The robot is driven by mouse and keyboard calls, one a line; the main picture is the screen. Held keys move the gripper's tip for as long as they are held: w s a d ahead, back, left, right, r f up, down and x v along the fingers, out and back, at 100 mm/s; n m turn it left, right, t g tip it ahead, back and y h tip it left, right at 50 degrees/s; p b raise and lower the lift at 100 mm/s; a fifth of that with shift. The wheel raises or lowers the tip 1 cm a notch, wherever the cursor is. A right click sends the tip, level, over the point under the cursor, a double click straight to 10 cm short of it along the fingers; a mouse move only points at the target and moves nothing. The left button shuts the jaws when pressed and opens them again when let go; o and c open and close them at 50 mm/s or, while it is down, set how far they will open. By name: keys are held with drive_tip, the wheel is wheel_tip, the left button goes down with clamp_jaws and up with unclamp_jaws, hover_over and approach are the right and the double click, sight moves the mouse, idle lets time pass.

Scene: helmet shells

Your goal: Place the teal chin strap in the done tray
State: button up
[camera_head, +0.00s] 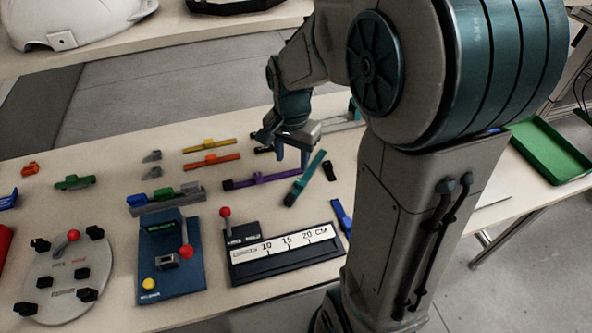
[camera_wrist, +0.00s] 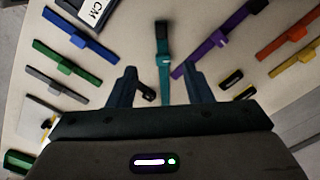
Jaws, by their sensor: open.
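The teal chin strap (camera_head: 305,180) lies on the table just in front of my gripper (camera_head: 284,152) in the head view. The fingers hold nothing and appear above the table, one on each side of the strap, with gaps. A green tray (camera_head: 550,151) stands at the right, partly behind my arm; no label shows that it is the done tray.
A purple strap (camera_head: 261,180) lies left of the teal one, and a small black piece (camera_head: 329,171) lies close on its right. Orange (camera_head: 211,161) and yellow (camera_head: 208,146) straps lie farther left. A ruler fixture (camera_head: 283,254) stands in front.

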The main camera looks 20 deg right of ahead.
sight(292, 194)
drive_tip(key=f, duration=1.4)
drive_tip(key=shift+w, duration=0.2)
clamp_jaws()
